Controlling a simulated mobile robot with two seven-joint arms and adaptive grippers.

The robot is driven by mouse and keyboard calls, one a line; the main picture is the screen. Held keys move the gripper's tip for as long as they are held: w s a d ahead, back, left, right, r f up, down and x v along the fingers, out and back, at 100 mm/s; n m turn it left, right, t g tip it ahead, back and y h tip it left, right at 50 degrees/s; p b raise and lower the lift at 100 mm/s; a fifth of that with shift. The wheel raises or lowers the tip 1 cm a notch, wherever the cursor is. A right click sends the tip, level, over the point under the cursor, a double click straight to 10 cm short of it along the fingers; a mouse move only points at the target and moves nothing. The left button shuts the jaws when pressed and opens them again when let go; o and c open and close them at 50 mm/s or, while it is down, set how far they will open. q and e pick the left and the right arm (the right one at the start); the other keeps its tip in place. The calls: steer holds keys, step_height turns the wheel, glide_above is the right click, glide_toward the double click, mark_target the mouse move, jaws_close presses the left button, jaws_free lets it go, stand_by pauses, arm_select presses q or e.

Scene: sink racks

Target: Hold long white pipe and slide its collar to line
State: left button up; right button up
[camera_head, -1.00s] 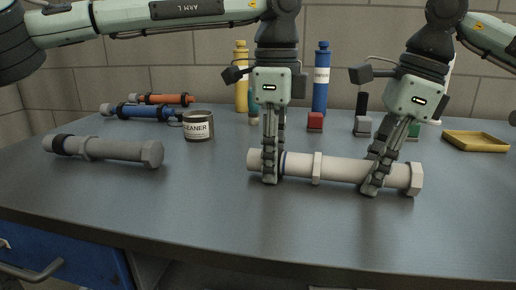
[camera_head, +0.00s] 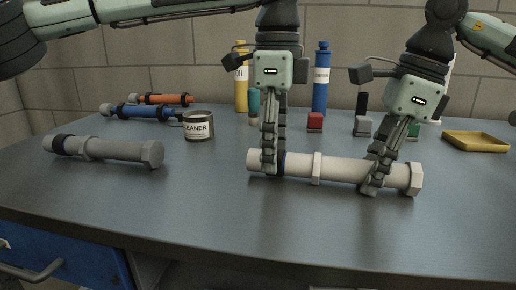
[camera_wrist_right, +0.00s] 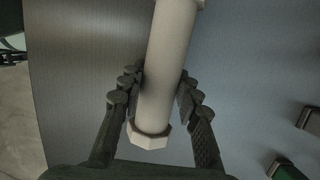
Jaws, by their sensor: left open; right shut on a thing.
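The long white pipe (camera_head: 340,169) lies roughly level across the bench, with a hex end at right. It carries a pale raised ring (camera_head: 317,168) near its middle and a dark blue band (camera_head: 281,163) nearer its left end. I cannot tell whether that band is the collar or the line. My left gripper (camera_head: 273,160) is open around the pipe beside the band, its fingers partly hiding it. My right gripper (camera_head: 376,174) is shut on the pipe near the hex end. The right wrist view shows its fingers (camera_wrist_right: 160,92) on both sides of the pipe (camera_wrist_right: 168,50).
A grey pipe (camera_head: 120,150) with a black band lies at left. Bottles, small blocks and a yellow tray (camera_head: 475,141) stand further back. The front bench is clear.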

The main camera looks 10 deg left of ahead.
arm_select(q)
steer(key=shift+r, duration=2.45)
arm_select(e)
steer(key=o, duration=1.2)
steer(key=shift+c, duration=0.2)
